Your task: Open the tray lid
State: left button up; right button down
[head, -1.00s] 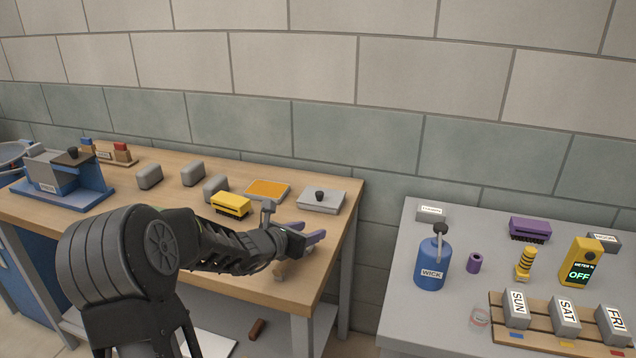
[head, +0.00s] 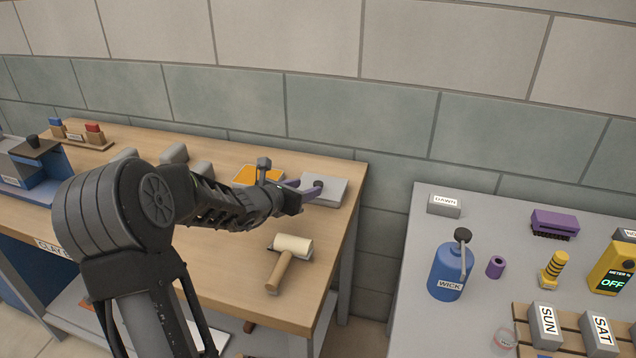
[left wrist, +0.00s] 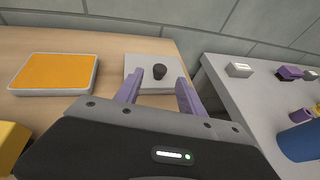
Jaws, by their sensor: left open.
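The tray lid (head: 333,190) is a flat grey slab with a dark round knob (left wrist: 159,71) on top, lying at the back right of the wooden bench. My left gripper (head: 304,188) has purple fingers and is at the lid, at its left side in the head view. In the left wrist view its fingers (left wrist: 158,92) are spread and point at the lid, with the knob showing between and slightly beyond their tips. I see no contact with the knob. My right gripper is not in view.
An orange pad in a pale tray (head: 257,174) lies left of the lid. A roller with a wooden handle (head: 290,250) lies in front. A gap separates the bench from the grey table (head: 409,258), where a blue WICK bottle (head: 449,272) stands.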

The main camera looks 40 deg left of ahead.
aim_at(317, 184)
pick_arm(q)
jog(key=x, duration=0.7)
jog(key=shift+w+f+p, duration=0.1)
jog(key=shift+w+p, duration=0.2)
jog(key=shift+p, duration=0.05)
grip_shut()
dwell(1.0)
